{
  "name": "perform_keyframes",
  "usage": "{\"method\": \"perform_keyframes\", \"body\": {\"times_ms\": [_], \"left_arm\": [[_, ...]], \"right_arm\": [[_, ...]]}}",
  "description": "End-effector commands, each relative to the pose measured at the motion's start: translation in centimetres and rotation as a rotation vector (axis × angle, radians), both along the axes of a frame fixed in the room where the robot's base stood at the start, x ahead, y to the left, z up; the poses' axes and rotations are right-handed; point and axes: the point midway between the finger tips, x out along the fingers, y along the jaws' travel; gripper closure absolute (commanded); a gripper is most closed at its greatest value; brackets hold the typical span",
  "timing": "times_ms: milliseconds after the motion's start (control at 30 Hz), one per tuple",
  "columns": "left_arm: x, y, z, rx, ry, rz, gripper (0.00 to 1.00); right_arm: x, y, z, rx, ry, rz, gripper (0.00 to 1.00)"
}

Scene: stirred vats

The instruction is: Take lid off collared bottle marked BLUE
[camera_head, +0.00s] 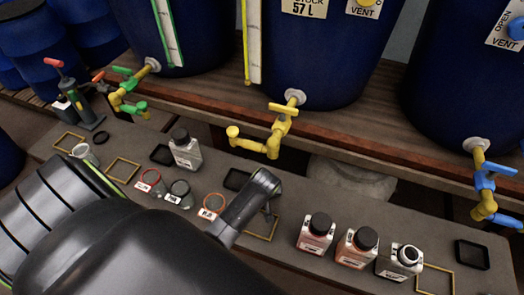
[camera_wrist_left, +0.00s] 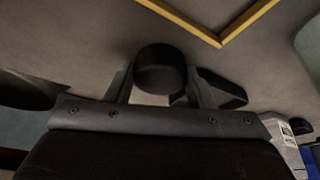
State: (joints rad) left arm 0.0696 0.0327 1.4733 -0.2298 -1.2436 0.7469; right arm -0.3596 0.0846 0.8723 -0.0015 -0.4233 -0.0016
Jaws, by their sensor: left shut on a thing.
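My left gripper (camera_wrist_left: 160,85) is shut on a black round lid (camera_wrist_left: 155,72) in the left wrist view. No bottle shows under the lid there. In the head view my arm largely hides this gripper (camera_head: 268,208), above the middle of the bench. At the right stand two bottles with black lids, a left one (camera_head: 316,236) and a middle one (camera_head: 356,249). Beside them a bottle (camera_head: 398,264) has no lid, and its pale mouth sits inside a dark ring. Another lidded bottle (camera_head: 187,153) stands further back. The label words are too small to read. My right gripper is not in view.
Yellow square frames (camera_head: 436,281) and black square trays (camera_head: 472,255) lie on the bench. Rings with labels (camera_head: 151,181) and an open jar (camera_head: 85,155) are at the left.

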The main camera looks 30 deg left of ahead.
Motion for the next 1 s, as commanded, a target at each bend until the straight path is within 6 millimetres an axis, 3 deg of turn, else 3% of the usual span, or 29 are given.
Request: {"method": "perform_keyframes", "body": {"times_ms": [33, 67, 133, 533, 1000], "left_arm": [[0.0, 0.0, -0.2, 0.0, 0.0, 0.0, 0.79], [0.0, 0.0, -0.2, 0.0, 0.0, 0.0, 0.5], [0.0, 0.0, -0.2, 0.0, 0.0, 0.0, 0.43], [-0.2, -0.2, 0.7, -0.001, 0.001, 0.0, 0.43], [-2.7, -2.3, 8.9, -0.002, -0.002, 0.002, 0.43]], "right_arm": [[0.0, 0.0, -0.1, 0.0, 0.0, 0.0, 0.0], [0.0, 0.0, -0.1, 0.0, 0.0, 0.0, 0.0], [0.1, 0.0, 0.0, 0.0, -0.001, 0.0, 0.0], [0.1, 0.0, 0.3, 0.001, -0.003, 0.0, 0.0], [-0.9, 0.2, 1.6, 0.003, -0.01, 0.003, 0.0]]}}
